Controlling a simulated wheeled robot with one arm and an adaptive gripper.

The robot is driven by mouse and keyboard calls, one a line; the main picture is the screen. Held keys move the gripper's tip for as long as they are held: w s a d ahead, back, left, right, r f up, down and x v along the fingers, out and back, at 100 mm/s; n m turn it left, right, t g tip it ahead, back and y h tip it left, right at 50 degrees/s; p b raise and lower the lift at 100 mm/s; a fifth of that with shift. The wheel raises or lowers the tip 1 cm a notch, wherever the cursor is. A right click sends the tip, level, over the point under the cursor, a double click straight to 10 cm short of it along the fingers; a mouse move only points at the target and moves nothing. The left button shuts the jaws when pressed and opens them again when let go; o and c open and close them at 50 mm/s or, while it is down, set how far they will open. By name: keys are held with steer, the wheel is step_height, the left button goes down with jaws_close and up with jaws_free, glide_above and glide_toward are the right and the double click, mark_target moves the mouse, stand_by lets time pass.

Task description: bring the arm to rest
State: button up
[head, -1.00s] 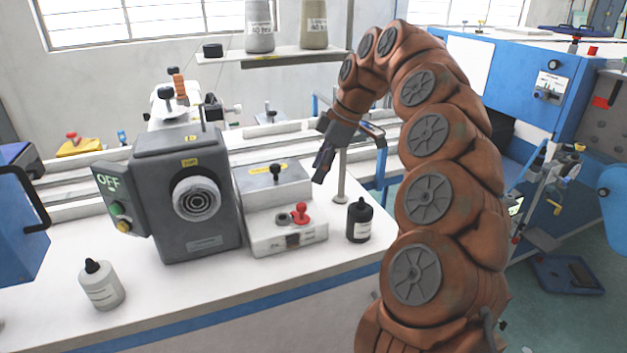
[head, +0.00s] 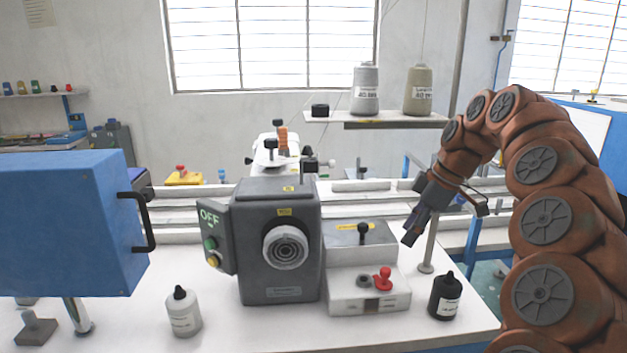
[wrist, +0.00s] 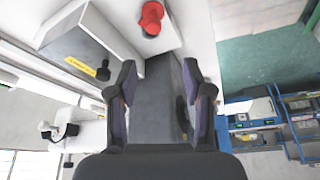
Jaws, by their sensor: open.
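My arm (head: 545,220) is a chain of brown-orange segments, curling up and over from the right side of the head view. My gripper (head: 410,232) points down and to the left, above the right part of the white table. It is empty. In the wrist view my gripper (wrist: 160,85) shows its two dark fingers apart, with nothing between them but the surface behind. It hangs just right of the grey-and-white box (head: 362,240) with the red knob, and appears clear of it.
A grey machine (head: 278,240) with an OFF panel stands on the white table (head: 235,335). A black bottle (head: 445,297) and a white bottle (head: 184,312) stand near the front. A thread shelf (head: 375,118) is behind. A blue box (head: 70,225) is at left.

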steer(key=s+a+m+g+h+p, duration=0.1)
steer(key=s+a+m, duration=0.1)
steer(key=s+a, duration=0.4)
steer(key=s+a+m+p, duration=0.1)
steer(key=s+a, duration=0.3)
steer(key=s, duration=0.5)
steer(key=s+d+f+m+g+h+p, duration=0.1)
steer(key=s+f+m, duration=0.4)
steer(key=s, duration=0.6)
steer(key=s+d+f+m+g+h+p, duration=0.1)
steer(key=s+f+m, duration=0.4)
steer(key=s, duration=0.7)
steer(key=shift+f+h+p, duration=0.4)
steer(key=shift+f+h, duration=0.1)
